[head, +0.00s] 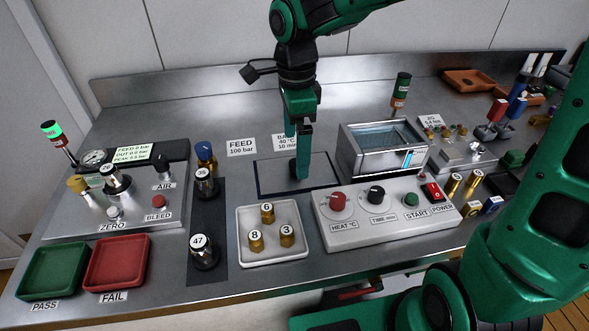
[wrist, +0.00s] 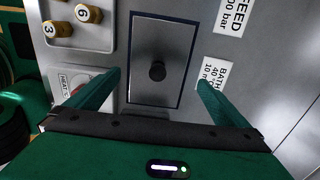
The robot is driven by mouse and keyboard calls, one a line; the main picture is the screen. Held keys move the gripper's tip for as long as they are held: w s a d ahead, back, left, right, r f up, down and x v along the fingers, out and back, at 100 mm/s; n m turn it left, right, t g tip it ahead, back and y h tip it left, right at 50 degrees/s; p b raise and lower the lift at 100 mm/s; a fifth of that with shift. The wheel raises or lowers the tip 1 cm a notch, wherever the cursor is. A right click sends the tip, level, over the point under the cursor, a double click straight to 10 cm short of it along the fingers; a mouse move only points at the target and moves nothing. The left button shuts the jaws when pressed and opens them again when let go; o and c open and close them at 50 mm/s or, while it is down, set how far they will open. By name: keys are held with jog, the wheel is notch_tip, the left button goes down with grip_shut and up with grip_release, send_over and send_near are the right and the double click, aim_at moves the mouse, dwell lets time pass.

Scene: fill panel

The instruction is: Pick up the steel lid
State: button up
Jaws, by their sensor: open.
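The steel lid (head: 322,172) is a flat grey rectangle with a dark border, lying on the bench left of the water bath. The wrist view shows the lid (wrist: 160,32) with a round black knob (wrist: 157,71) at its middle. My gripper (head: 296,156) is over the lid, pointing down, and open. In the wrist view the fingertips of my gripper (wrist: 159,79) are spread on either side of the knob with nothing between them visibly held. In the head view a finger partly covers the lid and the knob (head: 292,166). I cannot tell the exact height above the knob.
The open-topped bath (head: 348,160) stands close on the right, behind the heat control box (head: 350,224). A white tray (head: 244,220) with brass fittings is in front. FEED (head: 241,148) and BATH labels lie behind. Green (head: 45,280) and red (head: 112,275) trays are at front left.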

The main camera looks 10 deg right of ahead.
aim_at(295, 162)
notch_tip(295, 162, down, 5)
jog(key=shift+s, duration=0.15)
jog(key=shift+c, duration=0.3)
jog(key=c, duration=1)
jog(key=shift+o, duration=0.2)
jog(key=shift+r, duration=0.15)
